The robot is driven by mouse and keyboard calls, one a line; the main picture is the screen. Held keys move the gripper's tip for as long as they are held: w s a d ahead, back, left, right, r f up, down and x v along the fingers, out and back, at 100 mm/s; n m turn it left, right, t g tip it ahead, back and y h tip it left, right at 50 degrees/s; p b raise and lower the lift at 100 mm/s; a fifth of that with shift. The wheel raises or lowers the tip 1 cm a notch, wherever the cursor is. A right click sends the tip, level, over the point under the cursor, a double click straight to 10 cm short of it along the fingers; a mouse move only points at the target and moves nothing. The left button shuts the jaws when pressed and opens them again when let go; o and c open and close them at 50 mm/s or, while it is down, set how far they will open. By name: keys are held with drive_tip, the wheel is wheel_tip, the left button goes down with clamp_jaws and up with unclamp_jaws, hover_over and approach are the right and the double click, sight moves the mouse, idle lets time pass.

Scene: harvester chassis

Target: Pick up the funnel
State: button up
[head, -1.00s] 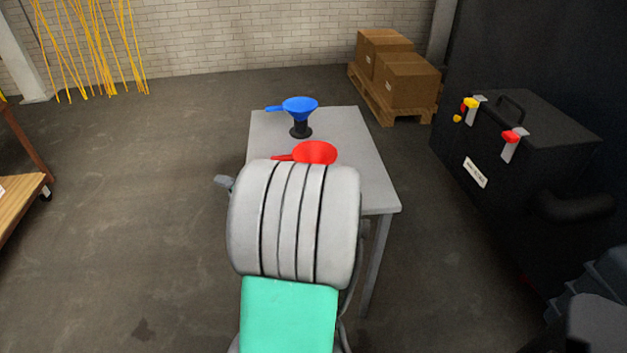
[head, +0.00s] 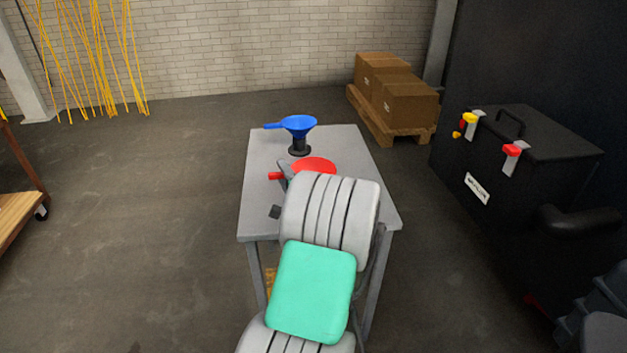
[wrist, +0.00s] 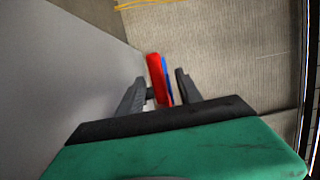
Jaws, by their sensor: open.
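A red funnel (head: 316,164) is at the table's middle, its handle (head: 273,176) pointing left; my arm hides its lower part. A blue funnel (head: 298,123) stands upright on a black stand (head: 299,149) farther back, its handle also pointing left. My gripper (head: 279,190) is open beside the red handle, largely hidden by my wrist in the head view. In the wrist view my gripper (wrist: 160,78) has its two dark fingers apart, with the red funnel's handle (wrist: 155,68) seen between them and some blue (wrist: 167,75) behind. I cannot tell whether a finger touches the handle.
The grey table (head: 263,220) has bare top around the funnels. A black case (head: 532,140) with red and yellow parts stands at right. Cardboard boxes (head: 405,100) sit on a pallet (head: 385,130) at the back. A wooden cart (head: 18,212) is at left. Open floor surrounds the table.

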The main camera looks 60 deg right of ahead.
clamp_jaws()
idle(1.3)
